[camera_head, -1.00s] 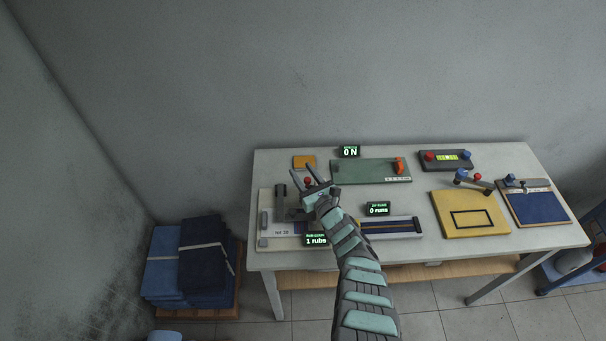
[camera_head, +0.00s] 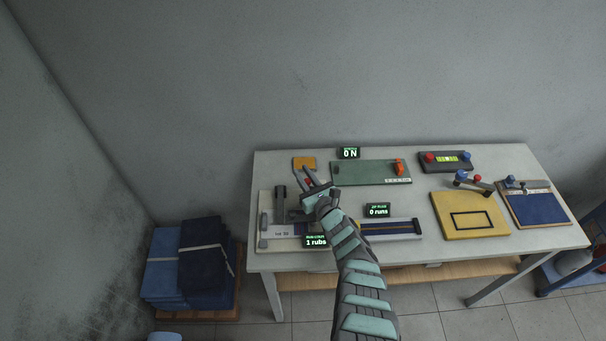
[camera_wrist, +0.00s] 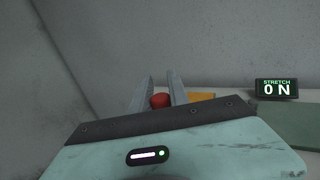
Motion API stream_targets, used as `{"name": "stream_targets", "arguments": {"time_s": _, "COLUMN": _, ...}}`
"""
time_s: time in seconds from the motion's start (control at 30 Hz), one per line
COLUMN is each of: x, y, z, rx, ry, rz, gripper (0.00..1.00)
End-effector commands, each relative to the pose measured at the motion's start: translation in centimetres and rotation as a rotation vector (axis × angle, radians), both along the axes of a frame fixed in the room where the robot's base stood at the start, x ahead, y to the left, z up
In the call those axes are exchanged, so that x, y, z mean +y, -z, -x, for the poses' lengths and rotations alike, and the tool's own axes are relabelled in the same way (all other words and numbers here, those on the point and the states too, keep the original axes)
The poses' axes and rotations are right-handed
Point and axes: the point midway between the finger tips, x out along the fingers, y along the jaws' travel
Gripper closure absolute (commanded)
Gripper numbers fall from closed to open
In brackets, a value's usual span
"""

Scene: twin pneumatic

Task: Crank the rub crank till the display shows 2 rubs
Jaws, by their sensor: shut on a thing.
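The red knob (camera_wrist: 160,100) of the rub crank sits between the two fingers of my gripper (camera_wrist: 160,90) in the wrist view. In the head view my gripper (camera_head: 307,178) is shut on the red knob (camera_head: 308,182), above the rub tester (camera_head: 268,215) at the table's left end. My wrist hides most of the crank arm. The rub display (camera_head: 316,240) in front of the tester reads 1 rubs.
The "0 runs" display (camera_head: 378,210) and a flat slide unit (camera_head: 400,228) lie right of my arm. The stretch display (camera_head: 349,153) reads 0 N behind a green board (camera_head: 360,172). An orange block (camera_head: 304,162) lies just beyond my fingers.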

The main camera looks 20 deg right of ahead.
Motion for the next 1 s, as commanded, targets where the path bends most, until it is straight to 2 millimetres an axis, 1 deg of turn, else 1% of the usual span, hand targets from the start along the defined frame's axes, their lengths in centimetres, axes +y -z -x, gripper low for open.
{"name": "stream_targets", "arguments": {"time_s": 0.53, "x": -0.72, "y": 0.21, "z": -0.43, "rx": 0.001, "ry": 0.129, "rz": 0.0, "gripper": 1.0}}
{"name": "stream_targets", "arguments": {"time_s": 0.93, "x": -0.87, "y": 0.04, "z": -0.47, "rx": 0.001, "ry": 0.139, "rz": -0.001, "gripper": 1.0}}
{"name": "stream_targets", "arguments": {"time_s": 0.97, "x": -0.87, "y": 0.03, "z": -0.47, "rx": 0.001, "ry": 0.139, "rz": -0.001, "gripper": 0.77}}
{"name": "stream_targets", "arguments": {"time_s": 1.0, "x": -0.87, "y": 0.03, "z": -0.47, "rx": 0.001, "ry": 0.139, "rz": -0.001, "gripper": 0.74}}
